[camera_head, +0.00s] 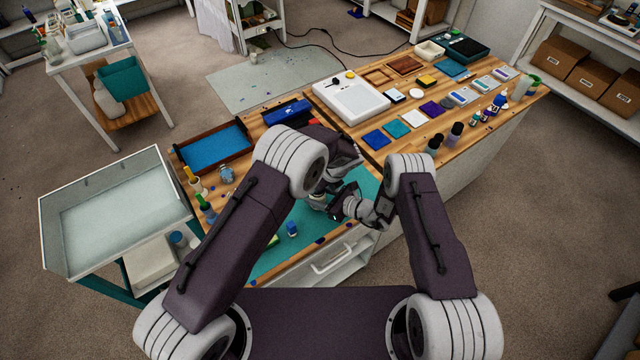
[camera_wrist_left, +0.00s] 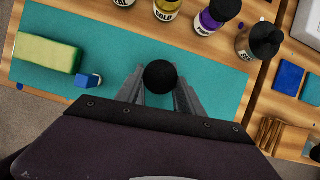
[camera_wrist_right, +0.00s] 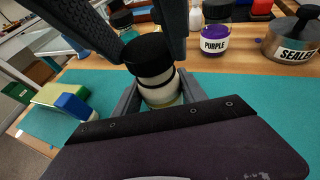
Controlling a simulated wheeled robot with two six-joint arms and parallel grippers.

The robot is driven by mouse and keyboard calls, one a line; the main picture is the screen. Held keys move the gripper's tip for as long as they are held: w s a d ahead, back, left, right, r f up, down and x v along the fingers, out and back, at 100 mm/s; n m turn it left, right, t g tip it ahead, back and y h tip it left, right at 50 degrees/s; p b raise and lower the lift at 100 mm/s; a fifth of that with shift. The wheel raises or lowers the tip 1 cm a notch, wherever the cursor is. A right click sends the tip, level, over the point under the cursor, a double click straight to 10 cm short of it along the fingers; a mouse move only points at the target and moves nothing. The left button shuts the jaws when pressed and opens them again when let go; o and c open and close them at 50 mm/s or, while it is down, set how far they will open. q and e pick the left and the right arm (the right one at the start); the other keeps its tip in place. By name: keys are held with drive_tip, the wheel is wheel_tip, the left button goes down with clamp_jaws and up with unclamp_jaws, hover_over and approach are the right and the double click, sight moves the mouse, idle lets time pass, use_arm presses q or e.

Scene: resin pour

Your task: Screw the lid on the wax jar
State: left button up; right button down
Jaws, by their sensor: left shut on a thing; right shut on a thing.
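The wax jar (camera_wrist_right: 158,88), a pale round jar with a dark band near its top, stands between the fingers of my right gripper (camera_wrist_right: 158,98), which is shut on it. The black lid (camera_wrist_right: 147,50) is at the jar's top and looks slightly tilted; a pale strip shows between it and the dark band. In the left wrist view the lid (camera_wrist_left: 160,76) is a black disc between the fingers of my left gripper (camera_wrist_left: 160,84), which is shut on it from above. In the head view my arms mostly hide both. I cannot tell how far the threads engage.
A teal mat (camera_wrist_left: 112,65) lies below. On it are a yellow-green sponge (camera_wrist_left: 46,53) and a small blue block (camera_wrist_left: 88,81). A purple jar (camera_wrist_right: 215,38) and a sealer jar (camera_wrist_right: 292,42) stand behind the mat.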

use_arm(q)
drive_tip(key=shift+f, duration=0.55)
drive_tip(key=m, duration=0.2)
drive_tip(key=m+h, duration=0.1)
drive_tip(key=m, duration=0.1)
drive_tip(key=a+m+t+h, duration=0.1)
drive_tip(key=m, duration=0.1)
drive_tip(key=m+h, duration=0.1)
drive_tip(key=m, duration=0.3)
drive_tip(key=shift+a+h, duration=0.1)
drive_tip(key=shift+h, duration=0.3)
drive_tip(key=o, duration=1.3)
drive_tip(key=shift+s, duration=0.1)
drive_tip(key=shift+r, duration=0.1)
drive_tip(key=shift+r, duration=2.15)
drive_tip(key=shift+c, duration=0.5)
